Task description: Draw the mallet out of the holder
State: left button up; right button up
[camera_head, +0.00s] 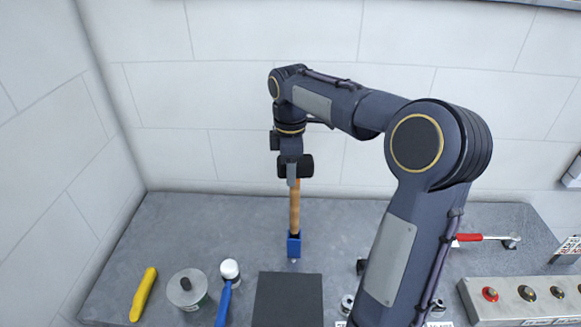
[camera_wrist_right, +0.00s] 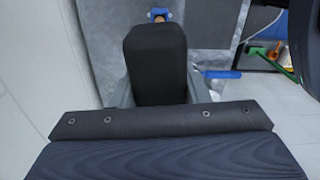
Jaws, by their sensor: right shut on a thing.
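The mallet has a black head (camera_head: 304,166) and a wooden handle (camera_head: 294,208) that hangs upright below it. My right gripper (camera_head: 292,178) points down and is shut on the head, with a grey finger in front of it. The head (camera_wrist_right: 157,65) also shows between the grey fingers in the right wrist view. The handle's lower end meets the blue holder (camera_head: 294,246) on the bench; I cannot tell how deep it sits. The holder shows at the top of the wrist view (camera_wrist_right: 160,12). My left gripper is not in view.
On the grey bench stand a dark block (camera_head: 288,300), a blue-handled tool with a white head (camera_head: 230,270), a grey-lidded can (camera_head: 187,290) and a yellow tool (camera_head: 143,294). A button panel (camera_head: 520,297) and a red-handled tool (camera_head: 468,237) are right.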

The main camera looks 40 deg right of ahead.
jog(key=shift+r, duration=0.1)
jog(key=shift+r+p, duration=0.6)
jog(key=shift+r, duration=1.3)
